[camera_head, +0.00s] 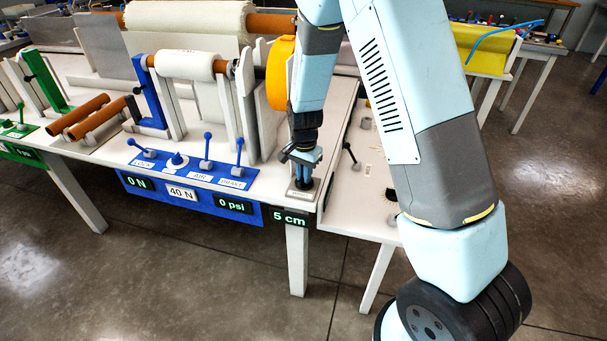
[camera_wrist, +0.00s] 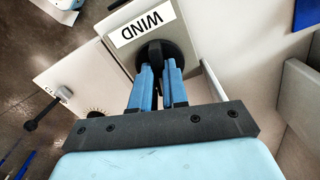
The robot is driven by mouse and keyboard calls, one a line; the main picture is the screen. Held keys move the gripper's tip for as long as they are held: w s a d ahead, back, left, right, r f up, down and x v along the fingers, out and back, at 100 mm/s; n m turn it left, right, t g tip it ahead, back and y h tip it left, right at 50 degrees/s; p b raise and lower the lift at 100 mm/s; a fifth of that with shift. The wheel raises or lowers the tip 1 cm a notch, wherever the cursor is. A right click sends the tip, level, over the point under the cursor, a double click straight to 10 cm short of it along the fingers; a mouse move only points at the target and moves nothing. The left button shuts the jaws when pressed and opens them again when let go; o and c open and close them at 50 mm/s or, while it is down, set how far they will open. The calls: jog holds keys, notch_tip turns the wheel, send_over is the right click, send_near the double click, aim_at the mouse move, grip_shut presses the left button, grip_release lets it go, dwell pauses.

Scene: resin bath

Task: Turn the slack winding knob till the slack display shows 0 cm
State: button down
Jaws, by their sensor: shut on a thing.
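The slack winding knob (camera_wrist: 157,52) is black and round, on a grey plate with a "WIND" label (camera_wrist: 142,27) in the wrist view. My gripper (camera_wrist: 158,70) is shut on the knob, with its blue fingers on either side of it. The slack display (camera_head: 289,218) below that corner reads "5 cm" in green.
An orange disc (camera_head: 280,73) and white upright plates stand behind. Another white table with a dark lever (camera_head: 351,155) is close on the right.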

jog(key=shift+w+r+m, duration=0.1)
jog(key=shift+w+m, duration=0.05)
jog(key=shift+m, duration=0.45)
jog(key=c, duration=1.1)
grip_release()
jog(key=shift+c, duration=0.2)
notch_tip(320, 180, up, 14)
jog(key=shift+f, duration=0.2)
